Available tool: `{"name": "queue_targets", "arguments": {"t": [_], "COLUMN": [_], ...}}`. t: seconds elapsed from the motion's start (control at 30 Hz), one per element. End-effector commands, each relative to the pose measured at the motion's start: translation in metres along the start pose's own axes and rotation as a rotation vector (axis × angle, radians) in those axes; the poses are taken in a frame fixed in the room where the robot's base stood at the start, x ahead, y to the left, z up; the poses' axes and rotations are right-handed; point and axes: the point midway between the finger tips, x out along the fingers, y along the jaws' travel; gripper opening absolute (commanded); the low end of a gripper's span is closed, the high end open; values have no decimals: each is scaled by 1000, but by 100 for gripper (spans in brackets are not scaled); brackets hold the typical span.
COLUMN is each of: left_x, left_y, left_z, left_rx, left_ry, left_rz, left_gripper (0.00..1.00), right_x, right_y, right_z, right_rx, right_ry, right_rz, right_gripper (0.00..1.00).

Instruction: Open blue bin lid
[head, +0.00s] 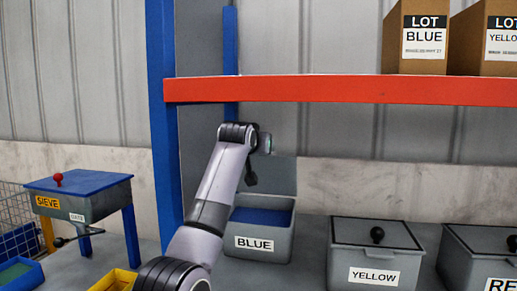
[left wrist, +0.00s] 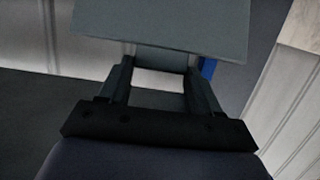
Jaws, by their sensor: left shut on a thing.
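The blue bin (head: 262,243), a grey box with a BLUE label, stands on the grey surface. Its grey lid (head: 281,176) is raised about upright at the back, so the bin is open and its blue inside shows. My left arm reaches up across the bin's left side and hides part of the lid. In the left wrist view, my left gripper (left wrist: 160,75) has its fingers a gap apart at the lid's panel (left wrist: 160,28). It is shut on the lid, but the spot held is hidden. My right gripper is not in view.
A closed bin labelled YELLOW (head: 373,258) stands to the right, with another closed bin (head: 482,255) beyond. An orange shelf beam (head: 340,89) with cartons (head: 424,38) runs above. A blue post (head: 160,110) and the sieve box (head: 85,195) are at left.

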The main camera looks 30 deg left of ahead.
Motion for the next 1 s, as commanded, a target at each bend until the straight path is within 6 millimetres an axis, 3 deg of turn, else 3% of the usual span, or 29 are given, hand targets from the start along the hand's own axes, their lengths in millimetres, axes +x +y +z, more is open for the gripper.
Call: {"name": "queue_targets", "arguments": {"t": [0.9, 0.93, 1.0], "left_x": [-1, -1, -1], "left_y": [0, 0, 0], "left_z": [-2, -2, -2], "left_rx": [-2, -2, -2], "left_ry": [5, 4, 3], "left_rz": [1, 1, 1], "left_gripper": [9, 70, 89], "right_x": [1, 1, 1], "right_y": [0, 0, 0], "right_z": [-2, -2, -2], "right_rx": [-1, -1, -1], "right_ry": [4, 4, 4], "right_rz": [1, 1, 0], "right_gripper": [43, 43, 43]}}
